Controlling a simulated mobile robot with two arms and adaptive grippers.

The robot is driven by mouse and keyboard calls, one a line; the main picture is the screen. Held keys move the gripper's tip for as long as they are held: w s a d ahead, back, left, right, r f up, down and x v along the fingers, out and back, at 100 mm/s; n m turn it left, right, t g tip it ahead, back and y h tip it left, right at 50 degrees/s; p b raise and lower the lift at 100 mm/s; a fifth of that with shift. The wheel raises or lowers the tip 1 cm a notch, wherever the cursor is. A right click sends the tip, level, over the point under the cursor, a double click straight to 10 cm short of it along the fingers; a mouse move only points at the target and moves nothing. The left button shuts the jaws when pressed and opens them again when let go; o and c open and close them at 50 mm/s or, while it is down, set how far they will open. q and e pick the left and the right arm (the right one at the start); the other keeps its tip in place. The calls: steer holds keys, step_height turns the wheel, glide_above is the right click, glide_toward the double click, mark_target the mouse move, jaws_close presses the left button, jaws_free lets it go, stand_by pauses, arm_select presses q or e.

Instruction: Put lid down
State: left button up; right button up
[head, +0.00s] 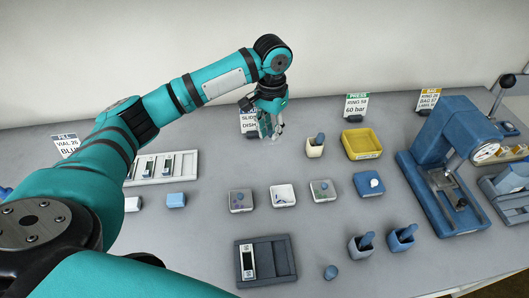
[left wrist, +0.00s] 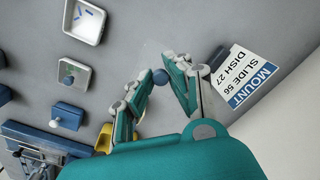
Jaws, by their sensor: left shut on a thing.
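My left gripper (head: 270,130) is shut and hangs above the table near the back, just right of the mount sign. Three small square dishes stand in front of the gripper: a left one (head: 241,201), a middle one (head: 283,196) and a right one (head: 323,191). My right gripper is not in view.
A cream cup (head: 314,149), a yellow bin (head: 383,143) and a blue box with a white knob (head: 368,184) stand to the right. The mount sign (head: 248,122) stands behind. A slide rack (head: 185,168) lies left, a blue press (head: 440,150) far right. Bare table lies below the gripper.

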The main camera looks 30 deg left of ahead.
mark_target(268, 137)
arm_select(q)
steer(key=f, duration=0.3)
steer(key=shift+s+a+f+p, duration=0.25)
steer(key=shift+s+f+p, duration=0.05)
steer(key=shift+f, duration=0.4)
step_height(268, 137, down, 5)
steer(key=shift+w+d+r+p, duration=0.1)
steer(key=shift+d+r+p, duration=0.05)
steer(key=shift+p, duration=0.35)
steer(key=o, duration=0.7)
steer(key=shift+f, duration=0.2)
steer(key=shift+o, duration=0.2)
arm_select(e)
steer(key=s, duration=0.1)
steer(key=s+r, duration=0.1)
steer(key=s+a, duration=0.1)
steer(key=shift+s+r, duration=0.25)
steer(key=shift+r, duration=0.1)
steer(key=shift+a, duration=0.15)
